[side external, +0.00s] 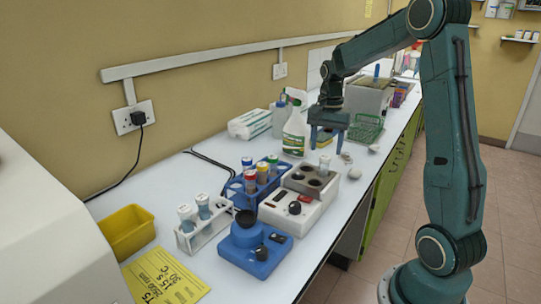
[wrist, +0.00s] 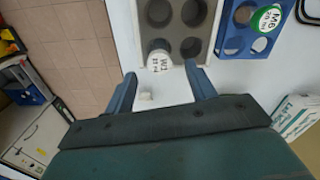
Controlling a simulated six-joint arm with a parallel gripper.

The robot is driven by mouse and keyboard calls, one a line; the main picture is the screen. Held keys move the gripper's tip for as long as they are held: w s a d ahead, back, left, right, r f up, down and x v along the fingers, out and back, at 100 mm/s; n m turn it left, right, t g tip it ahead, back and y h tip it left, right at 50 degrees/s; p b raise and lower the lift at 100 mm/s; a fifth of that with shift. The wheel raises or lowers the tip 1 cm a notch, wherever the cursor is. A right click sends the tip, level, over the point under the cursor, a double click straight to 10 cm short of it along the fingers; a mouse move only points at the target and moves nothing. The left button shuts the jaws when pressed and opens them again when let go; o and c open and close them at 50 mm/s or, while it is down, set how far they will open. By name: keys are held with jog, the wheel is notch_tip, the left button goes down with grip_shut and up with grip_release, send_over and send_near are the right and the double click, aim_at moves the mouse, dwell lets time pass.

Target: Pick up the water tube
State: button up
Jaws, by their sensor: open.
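A white-capped tube (wrist: 159,57) with a "W" marking on its cap stands in a corner hole of the grey heating block (wrist: 182,29) in the wrist view. I take it as the water tube. In the side view, the white-capped tube (side external: 324,164) stands upright in the block on the white heater (side external: 298,211). My gripper (side external: 327,145) is open and empty above the heater's far end. In the wrist view, the cap lies just ahead of the fingertips of my gripper (wrist: 161,73), between their lines. The tube's lower part is hidden in the block.
A blue rack (side external: 255,184) with several coloured-cap tubes stands beside the heater. A white rack (side external: 204,225) with white-capped tubes and a blue device (side external: 255,246) stand nearer. A spray bottle (side external: 295,130) is behind the gripper. Small pale items (side external: 346,158) lie on the bench.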

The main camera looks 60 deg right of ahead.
aim_at(325, 157)
jog(key=shift+f, duration=2.6)
jog(key=c, duration=1.1)
jog(key=shift+o, duration=0.2)
jog(key=shift+r, duration=0.2)
notch_tip(325, 157, up, 20)
jog(key=shift+f, duration=0.15)
